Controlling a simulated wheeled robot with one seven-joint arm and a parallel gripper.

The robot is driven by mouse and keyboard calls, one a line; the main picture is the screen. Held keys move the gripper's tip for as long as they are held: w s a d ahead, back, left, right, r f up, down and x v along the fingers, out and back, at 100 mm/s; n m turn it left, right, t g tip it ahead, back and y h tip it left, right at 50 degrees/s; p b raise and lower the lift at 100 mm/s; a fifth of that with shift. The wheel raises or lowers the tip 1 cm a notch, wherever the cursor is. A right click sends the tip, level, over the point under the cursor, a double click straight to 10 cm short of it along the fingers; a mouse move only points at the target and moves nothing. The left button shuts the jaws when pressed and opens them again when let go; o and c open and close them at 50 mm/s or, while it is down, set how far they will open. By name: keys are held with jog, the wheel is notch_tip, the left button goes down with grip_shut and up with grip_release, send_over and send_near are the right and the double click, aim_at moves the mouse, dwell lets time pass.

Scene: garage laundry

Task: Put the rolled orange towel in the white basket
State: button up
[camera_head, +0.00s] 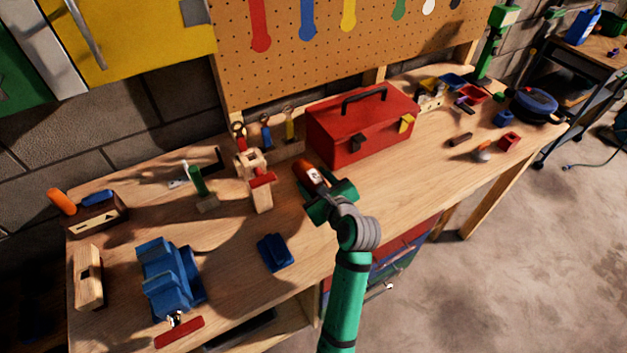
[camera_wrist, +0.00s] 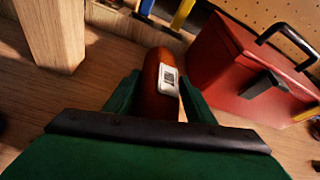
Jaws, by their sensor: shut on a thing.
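An orange-red roll (camera_head: 308,173) with a rounded end and a white label is in my gripper (camera_head: 322,192). In the wrist view the roll (camera_wrist: 152,72) sits between my two green fingers, which press on its sides. The label bears dark printing. I cannot make out whether the roll is cloth. It is over the middle of the workbench, just left of the red toolbox; whether it touches the bench is unclear. I see no white basket in either view.
The red toolbox (camera_head: 362,128) stands close to the right of my gripper, with a wooden clamp (camera_head: 258,183) to the left. A blue block (camera_head: 275,252) and a blue vise-like tool (camera_head: 165,278) lie nearer the front. Bare bench (camera_head: 410,170) shows to the right.

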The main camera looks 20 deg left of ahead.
jog(key=shift+f, duration=0.1)
jog(key=o, duration=1.1)
jog(key=shift+w, duration=0.1)
jog(key=shift+o, duration=0.5)
jog(key=shift+a, duration=0.1)
